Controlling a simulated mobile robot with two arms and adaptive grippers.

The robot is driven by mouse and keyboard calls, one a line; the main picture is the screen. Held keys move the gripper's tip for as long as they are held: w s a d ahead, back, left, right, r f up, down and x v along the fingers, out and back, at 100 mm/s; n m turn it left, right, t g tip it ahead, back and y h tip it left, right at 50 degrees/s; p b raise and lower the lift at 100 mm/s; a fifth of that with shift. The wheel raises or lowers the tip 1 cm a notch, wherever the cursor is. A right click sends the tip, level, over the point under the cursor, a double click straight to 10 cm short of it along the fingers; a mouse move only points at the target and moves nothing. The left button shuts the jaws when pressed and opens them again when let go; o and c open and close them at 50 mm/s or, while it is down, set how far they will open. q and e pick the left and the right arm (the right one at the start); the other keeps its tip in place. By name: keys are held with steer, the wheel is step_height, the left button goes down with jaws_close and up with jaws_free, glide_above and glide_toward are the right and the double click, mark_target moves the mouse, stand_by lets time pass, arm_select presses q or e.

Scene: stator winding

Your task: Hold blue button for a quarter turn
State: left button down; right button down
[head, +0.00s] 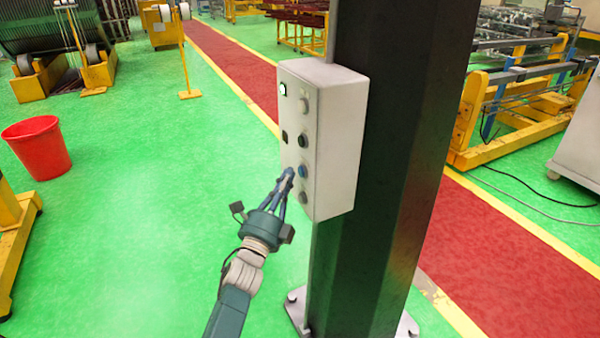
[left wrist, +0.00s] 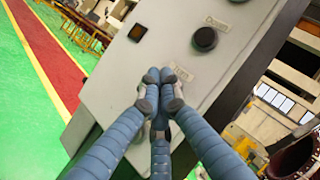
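The blue button (head: 303,171) is on the front face of a pale grey control box (head: 338,140) in the head view, low in its column of buttons. My left gripper (head: 287,175) is in front of that face, its fingertips just left of the blue button. I cannot tell whether they touch it. In the left wrist view, the three blue-grey fingers (left wrist: 161,88) come together at the tips over the panel, with nothing seen between them. The blue button is not visible there; the fingers cover that part of the panel. My right gripper is not in view.
The box is mounted on a dark column (head: 395,130). A black button (head: 302,141) is above the blue one, and a grey button (head: 304,198) below. A red bin (head: 38,148) stands at far left. The green floor (head: 150,190) left of the box is clear.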

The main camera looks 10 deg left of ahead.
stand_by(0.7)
arm_select(q)
steer(key=shift+w+d+b, duration=0.25)
steer(key=shift+d+b, duration=0.1)
steer(key=shift+b, duration=0.05)
steer(key=shift+w+d+b, duration=0.2)
steer(key=shift+d+b, duration=0.15)
stand_by(2.6)
steer(key=shift+a, duration=0.15)
stand_by(3.1)
steer(key=shift+s+a+p, duration=0.3)
steer(key=shift+s+a, duration=0.15)
steer(key=shift+a, duration=0.05)
steer(key=shift+a, duration=0.1)
